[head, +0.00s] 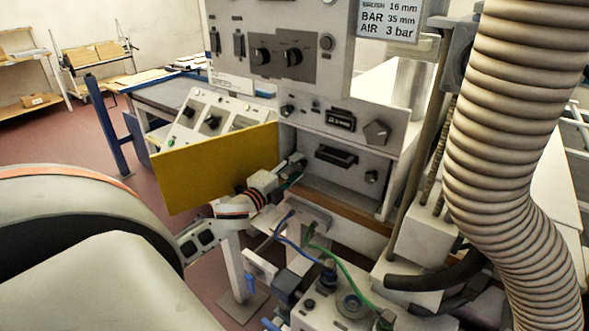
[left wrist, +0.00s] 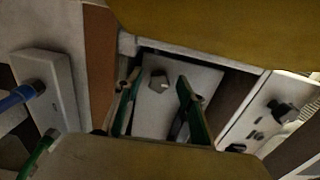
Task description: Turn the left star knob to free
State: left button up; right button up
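My left gripper (head: 298,163) reaches in from the left beside the yellow plate, at the left side of the lower machine panel. In the left wrist view its two green-edged fingers (left wrist: 160,108) are apart with nothing between the tips. A grey faceted knob (left wrist: 158,80) with a small white mark sits on a pale panel beyond the fingers, in line with the gap and apart from them. I cannot match this knob surely to one in the head view, where the gripper may cover it. A grey five-sided knob (head: 376,132) is on the panel further right. My right gripper is not in view.
The yellow plate (head: 215,168) stands close along my left gripper; a yellow surface (left wrist: 220,30) fills the wrist view's top. A black handle (head: 337,156) and small knob (head: 371,177) are right of the gripper. Hoses (head: 335,262) lie below. A ribbed duct (head: 500,130) blocks the right.

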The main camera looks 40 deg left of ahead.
pick_arm(q)
jog(key=shift+s, duration=0.15)
jog(key=shift+s+f, duration=0.1)
jog(key=shift+s, duration=0.15)
jog(key=s+d, duration=0.1)
jog(key=s, duration=1)
jog(key=shift+d, duration=0.2)
jog(key=shift+s, duration=0.1)
